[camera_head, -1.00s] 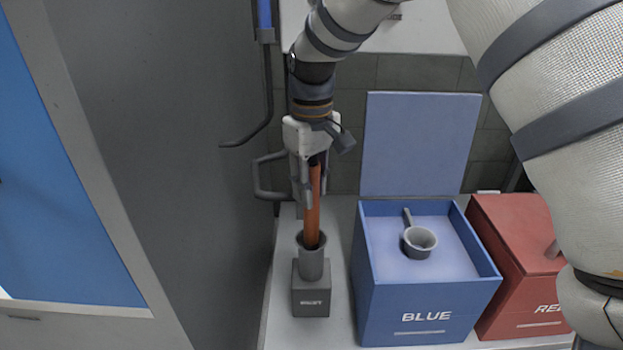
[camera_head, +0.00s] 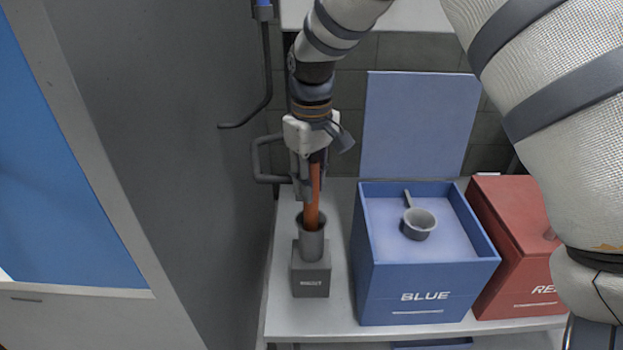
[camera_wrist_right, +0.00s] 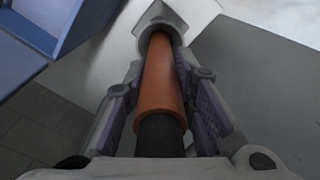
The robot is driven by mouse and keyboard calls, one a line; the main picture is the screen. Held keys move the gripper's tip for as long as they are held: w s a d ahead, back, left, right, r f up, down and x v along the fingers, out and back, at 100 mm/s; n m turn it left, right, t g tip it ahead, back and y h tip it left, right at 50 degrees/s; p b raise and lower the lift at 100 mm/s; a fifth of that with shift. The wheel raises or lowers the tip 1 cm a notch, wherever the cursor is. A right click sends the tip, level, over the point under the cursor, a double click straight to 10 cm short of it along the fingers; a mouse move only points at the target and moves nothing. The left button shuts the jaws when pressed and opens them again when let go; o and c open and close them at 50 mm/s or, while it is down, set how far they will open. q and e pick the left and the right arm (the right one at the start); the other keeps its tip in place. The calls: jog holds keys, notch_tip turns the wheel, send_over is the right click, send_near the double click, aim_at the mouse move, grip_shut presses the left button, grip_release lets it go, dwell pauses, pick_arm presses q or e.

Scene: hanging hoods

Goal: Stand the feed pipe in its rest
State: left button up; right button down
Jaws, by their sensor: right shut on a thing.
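The feed pipe (camera_head: 312,198) is an orange-brown rod with a dark upper end. It stands roughly upright with its lower end inside the grey cup of the rest (camera_head: 312,270), a dark block with a label on its front. My right gripper (camera_head: 308,185) points down above the rest and is shut on the upper part of the pipe. In the right wrist view the pipe (camera_wrist_right: 162,85) runs between the two fingers into the round opening of the rest (camera_wrist_right: 160,22). How deep it sits is hidden by the cup. My left gripper is not in view.
An open blue box (camera_head: 425,285) with a grey ladle (camera_head: 418,222) stands right of the rest, with its blue lid (camera_head: 420,125) raised behind. A red box (camera_head: 515,250) is further right. A grey wall (camera_head: 170,130) rises to the left. The counter's front strip (camera_head: 310,325) is clear.

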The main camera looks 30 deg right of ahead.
aim_at(312, 160)
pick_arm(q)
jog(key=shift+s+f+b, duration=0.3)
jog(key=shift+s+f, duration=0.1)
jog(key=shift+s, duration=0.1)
pick_arm(e)
jog(key=shift+f, duration=3.3)
jog(key=c, duration=1.2)
grip_release()
jog(key=shift+c, duration=0.2)
jog(key=shift+r, duration=0.1)
notch_tip(312, 160, up, 12)
jog(key=shift+f, duration=0.1)
